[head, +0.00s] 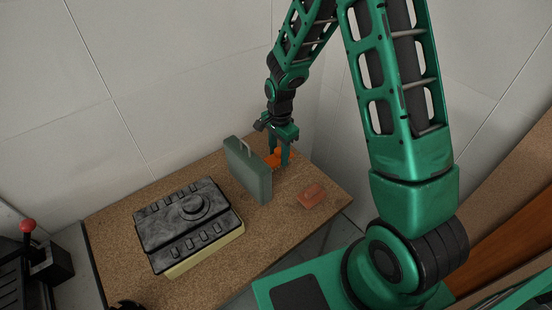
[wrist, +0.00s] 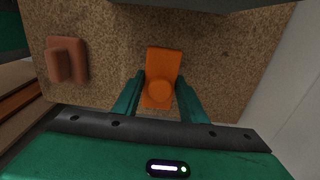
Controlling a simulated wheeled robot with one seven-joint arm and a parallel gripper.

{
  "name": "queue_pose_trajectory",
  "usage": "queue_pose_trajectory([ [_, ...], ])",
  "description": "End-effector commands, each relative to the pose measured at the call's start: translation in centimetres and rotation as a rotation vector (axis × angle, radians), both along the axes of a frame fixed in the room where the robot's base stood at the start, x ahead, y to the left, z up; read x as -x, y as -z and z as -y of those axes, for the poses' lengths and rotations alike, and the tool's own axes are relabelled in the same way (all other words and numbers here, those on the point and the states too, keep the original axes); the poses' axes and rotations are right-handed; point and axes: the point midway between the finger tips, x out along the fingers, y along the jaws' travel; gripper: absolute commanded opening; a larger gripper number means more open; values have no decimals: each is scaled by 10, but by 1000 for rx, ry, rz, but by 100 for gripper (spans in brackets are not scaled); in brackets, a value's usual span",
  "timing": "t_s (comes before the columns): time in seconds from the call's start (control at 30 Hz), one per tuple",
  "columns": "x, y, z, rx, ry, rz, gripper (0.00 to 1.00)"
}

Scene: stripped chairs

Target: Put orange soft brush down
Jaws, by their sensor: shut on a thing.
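The orange soft brush (wrist: 162,72) is between the two fingers of my gripper (wrist: 159,102) in the wrist view. In the head view the orange brush (head: 272,160) shows low between the fingers of my gripper (head: 278,157), close to the tabletop. My gripper is shut on the brush and points down over the far right part of the table (head: 325,187). I cannot tell whether the brush touches the tabletop.
A grey-green case with a handle (head: 248,172) stands upright just left of my gripper. A black-topped device (head: 188,225) fills the table's left. Walls rise behind.

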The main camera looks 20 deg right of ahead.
Motion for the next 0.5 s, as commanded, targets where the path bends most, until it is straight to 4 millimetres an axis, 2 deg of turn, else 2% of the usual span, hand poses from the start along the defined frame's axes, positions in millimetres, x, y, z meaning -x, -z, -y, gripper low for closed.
queue_pose_trajectory([
  [0.13,1,19,0,0,0,-3,3],
  [0.47,0,22,0,0,0,0,3],
  [0.5,0,22,0,0,0,0,41],
])
